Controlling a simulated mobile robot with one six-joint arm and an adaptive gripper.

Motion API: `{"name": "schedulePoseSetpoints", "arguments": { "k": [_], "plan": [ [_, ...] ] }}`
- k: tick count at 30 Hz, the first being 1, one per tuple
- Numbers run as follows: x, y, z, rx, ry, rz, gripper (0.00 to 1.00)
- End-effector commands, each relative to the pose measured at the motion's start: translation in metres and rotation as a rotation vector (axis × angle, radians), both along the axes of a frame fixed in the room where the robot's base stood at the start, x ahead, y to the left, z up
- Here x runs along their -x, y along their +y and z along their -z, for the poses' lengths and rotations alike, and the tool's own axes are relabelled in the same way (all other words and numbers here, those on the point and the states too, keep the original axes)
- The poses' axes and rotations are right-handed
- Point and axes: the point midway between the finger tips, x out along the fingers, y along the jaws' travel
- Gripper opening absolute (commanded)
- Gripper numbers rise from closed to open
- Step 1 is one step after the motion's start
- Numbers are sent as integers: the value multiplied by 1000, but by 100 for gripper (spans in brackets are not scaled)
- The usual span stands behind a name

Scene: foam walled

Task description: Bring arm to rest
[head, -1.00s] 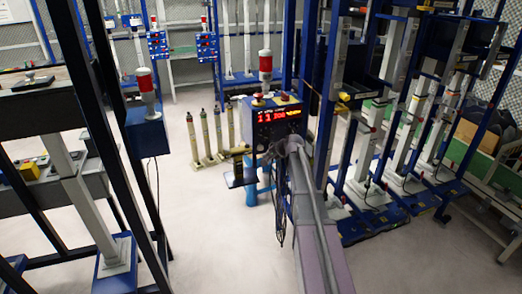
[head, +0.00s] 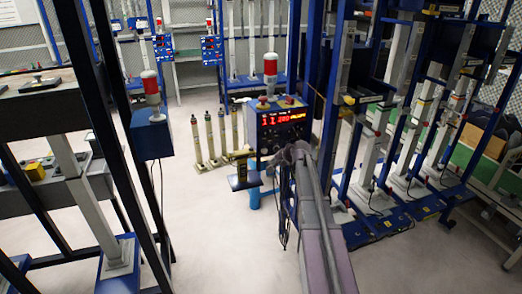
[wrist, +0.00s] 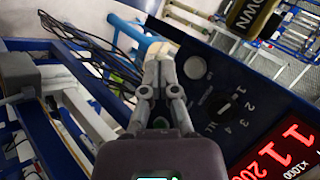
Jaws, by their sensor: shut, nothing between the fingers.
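My arm reaches from the bottom of the head view toward a blue control box (head: 281,146) with red lit digits. My gripper (head: 289,153) is small there, in front of the box's lower part, and its fingertips are hard to make out. In the wrist view my gripper (wrist: 160,52) is shut, its two fingers together with nothing between them. The fingers lie beside the box's dark panel, which carries a white round button (wrist: 195,67), a numbered dial (wrist: 226,106) and a red display (wrist: 283,148). I cannot tell if the fingertips touch the panel.
A red-and-white beacon (head: 270,70) tops the box. Yellowish posts (head: 209,140) and a small dark platform (head: 244,180) stand to its left. Blue racks with white columns (head: 380,150) crowd the right. Dark frame posts (head: 100,110) stand left. Pale floor (head: 205,230) is open between.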

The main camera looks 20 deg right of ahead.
Motion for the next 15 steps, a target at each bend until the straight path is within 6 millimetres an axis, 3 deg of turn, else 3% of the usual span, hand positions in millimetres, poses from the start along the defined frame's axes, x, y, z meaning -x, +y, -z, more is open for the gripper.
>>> {"name": "schedulePoseSetpoints", "arguments": {
  "k": [8,11,15],
  "plan": [
    [5,7,2,12,9,-17,0],
    [17,22,5,40,30,-55,0],
    [49,56,15,117,86,-157,0]
  ]
}}
